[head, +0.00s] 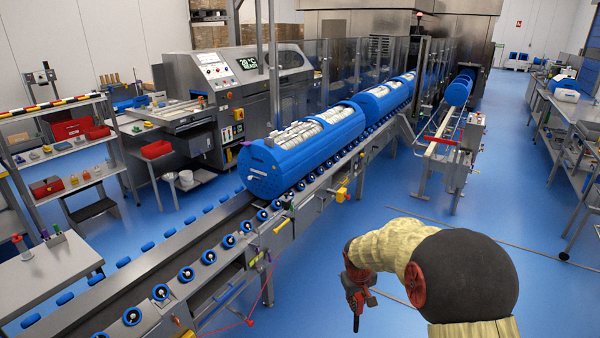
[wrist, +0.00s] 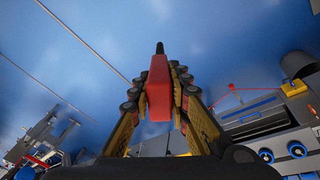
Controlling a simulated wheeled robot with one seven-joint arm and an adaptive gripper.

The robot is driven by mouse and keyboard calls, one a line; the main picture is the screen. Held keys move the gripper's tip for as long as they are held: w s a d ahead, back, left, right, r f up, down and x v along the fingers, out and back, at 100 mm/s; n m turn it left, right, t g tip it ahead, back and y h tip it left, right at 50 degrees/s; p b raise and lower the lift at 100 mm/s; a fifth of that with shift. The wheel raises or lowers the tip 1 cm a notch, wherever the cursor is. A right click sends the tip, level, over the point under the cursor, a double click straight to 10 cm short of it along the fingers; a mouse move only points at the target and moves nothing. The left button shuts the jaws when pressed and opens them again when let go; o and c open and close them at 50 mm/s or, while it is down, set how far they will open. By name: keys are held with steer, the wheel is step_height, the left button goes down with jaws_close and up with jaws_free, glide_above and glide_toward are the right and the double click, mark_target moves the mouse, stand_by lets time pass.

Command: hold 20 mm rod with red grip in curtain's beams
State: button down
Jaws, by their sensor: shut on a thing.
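My gripper (head: 357,288) hangs at the end of my padded arm, over the blue floor right of the conveyor. In the wrist view my gripper (wrist: 159,84) is shut on the red grip (wrist: 157,98) of the rod, with fingers on both sides. The rod's dark end (wrist: 160,48) sticks out past the fingertips. In the head view the dark rod (head: 356,323) points down from the gripper, clear of everything. A tall dark post (head: 418,60) with a red beacon stands by the conveyor far ahead. I cannot tell whether it belongs to the curtain; no beams show.
A roller conveyor (head: 185,275) runs from lower left to the back, carrying blue tub carriers (head: 270,180). A red cord (head: 250,322) hangs along its near side. A steel stand (head: 462,160) is ahead, and a bench (head: 560,125) stands right. Blue floor between is open.

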steer(key=w+a+r+n+t+y+p, duration=0.2)
steer(key=w+a+r+n+t+p, duration=0.25)
steer(key=r, duration=1.25)
steer(key=w+a+r+n+t+y+p, duration=0.15)
steer(key=r+n+t+p, duration=0.45)
steer(key=r, duration=1)
steer(key=s+a+r+n+g+y+p, duration=0.1)
steer(key=s+a+r+n+y+p, duration=0.1)
steer(key=s+a+r+y+p, duration=0.45)
steer(key=s+a+r+n+y+p, duration=0.15)
steer(key=s+r, duration=0.25)
steer(key=r, duration=0.5)
steer(key=s+a+r+n+g+y+p, duration=0.1)
steer(key=s+a+r+n+y+p, duration=0.3)
steer(key=r, duration=0.3)
steer(key=w+a+b, duration=0.2)
steer(key=w+a, duration=0.5)
steer(key=a, duration=0.3)
steer(key=w+a+m+b, duration=0.1)
steer(key=w+a+b, duration=0.1)
steer(key=w+a, duration=0.6)
steer(key=shift+a, duration=1.1)
